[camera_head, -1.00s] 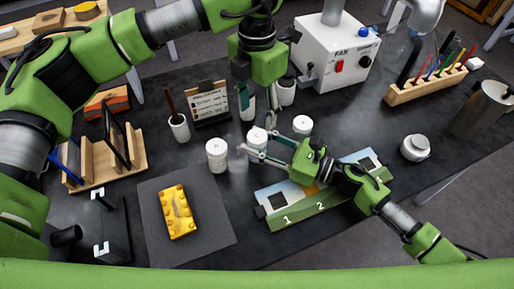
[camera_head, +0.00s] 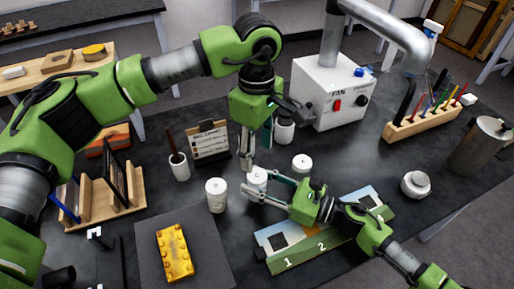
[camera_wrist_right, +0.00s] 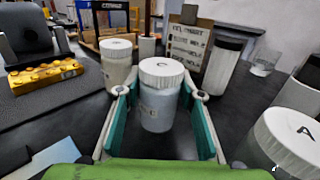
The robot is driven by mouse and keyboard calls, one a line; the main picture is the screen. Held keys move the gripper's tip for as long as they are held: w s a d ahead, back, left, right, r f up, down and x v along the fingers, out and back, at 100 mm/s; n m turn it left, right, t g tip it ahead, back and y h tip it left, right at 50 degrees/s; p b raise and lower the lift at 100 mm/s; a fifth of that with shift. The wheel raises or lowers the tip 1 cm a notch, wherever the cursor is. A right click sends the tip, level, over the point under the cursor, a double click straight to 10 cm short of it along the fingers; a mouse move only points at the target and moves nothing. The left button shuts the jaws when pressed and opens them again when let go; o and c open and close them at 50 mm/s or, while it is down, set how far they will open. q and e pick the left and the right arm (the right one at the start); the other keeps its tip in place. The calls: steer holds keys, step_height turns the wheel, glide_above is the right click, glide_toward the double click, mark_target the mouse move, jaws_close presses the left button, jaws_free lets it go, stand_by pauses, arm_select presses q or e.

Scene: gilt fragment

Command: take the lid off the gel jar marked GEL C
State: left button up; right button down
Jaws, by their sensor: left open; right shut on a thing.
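The gel jar marked C (camera_wrist_right: 160,105) is a white jar with a white ribbed lid (camera_wrist_right: 161,71). It stands upright on the dark table with its lid on; the head view also shows it (camera_head: 257,177). My right gripper (camera_head: 258,183) is shut on this jar's body, with a teal-padded finger on each side in the right wrist view (camera_wrist_right: 163,98). My left gripper (camera_head: 257,146) is open and points down just above and behind the lid in the head view. It is not seen in the right wrist view, and its exact gap to the lid is unclear.
A similar white jar (camera_head: 216,196) stands to the left, and one marked A (camera_wrist_right: 300,138) to the right. A dark-lidded jar (camera_head: 284,130), a note stand (camera_head: 210,143) and the fan box (camera_head: 331,95) are behind. A numbered board (camera_head: 290,250) lies in front.

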mark_target(257, 175)
arm_select(q)
steer(key=m, duration=1.6)
steer(key=shift+f, duration=4)
steer(key=shift+c, duration=0.4)
steer(key=c, duration=1.1)
steer(key=shift+n, duration=1.7)
